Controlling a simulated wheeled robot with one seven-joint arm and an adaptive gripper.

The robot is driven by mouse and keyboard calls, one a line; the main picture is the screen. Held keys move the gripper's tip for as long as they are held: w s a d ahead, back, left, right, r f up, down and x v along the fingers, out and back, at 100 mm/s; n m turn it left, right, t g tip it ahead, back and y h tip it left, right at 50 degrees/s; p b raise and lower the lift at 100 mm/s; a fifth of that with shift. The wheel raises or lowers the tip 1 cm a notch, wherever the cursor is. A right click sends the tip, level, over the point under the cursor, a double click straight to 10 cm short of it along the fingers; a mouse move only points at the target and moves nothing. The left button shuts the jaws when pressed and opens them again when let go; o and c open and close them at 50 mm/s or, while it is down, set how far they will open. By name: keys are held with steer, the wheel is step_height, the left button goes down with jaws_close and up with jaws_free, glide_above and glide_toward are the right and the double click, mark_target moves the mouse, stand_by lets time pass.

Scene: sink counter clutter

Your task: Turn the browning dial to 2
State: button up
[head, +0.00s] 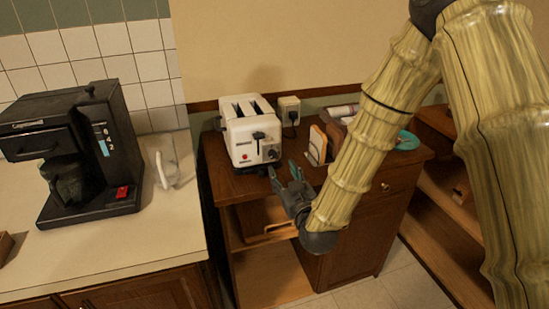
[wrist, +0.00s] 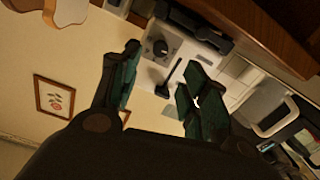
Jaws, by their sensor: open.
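The white toaster (head: 240,140) stands on the wooden cabinet, with two slots on top. On its front are a black lever (head: 259,135) and a dark round browning dial (head: 271,153). In the wrist view the toaster's front panel (wrist: 190,48) appears rotated, with the black dial (wrist: 161,48) and the lever (wrist: 165,88). The dial's markings and setting are too small to read. My gripper (head: 284,175) is open and empty in front of the toaster, apart from the dial. The wrist view shows its two green fingers (wrist: 160,85) spread, with the dial beyond them.
A wall outlet with a plug (head: 290,110) is behind the toaster. A holder with a bread-like slice (head: 318,145) stands right of it, near my arm. A teal round item (head: 407,140) lies farther right. A black coffee machine (head: 75,150) stands on the left counter.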

mark_target(273, 155)
steer(key=p+x, duration=0.1)
steer(key=x, duration=0.8)
steer(key=shift+f+p, duration=0.1)
steer(key=shift+p, duration=0.3)
steer(key=shift+s, duration=0.1)
jaws_close()
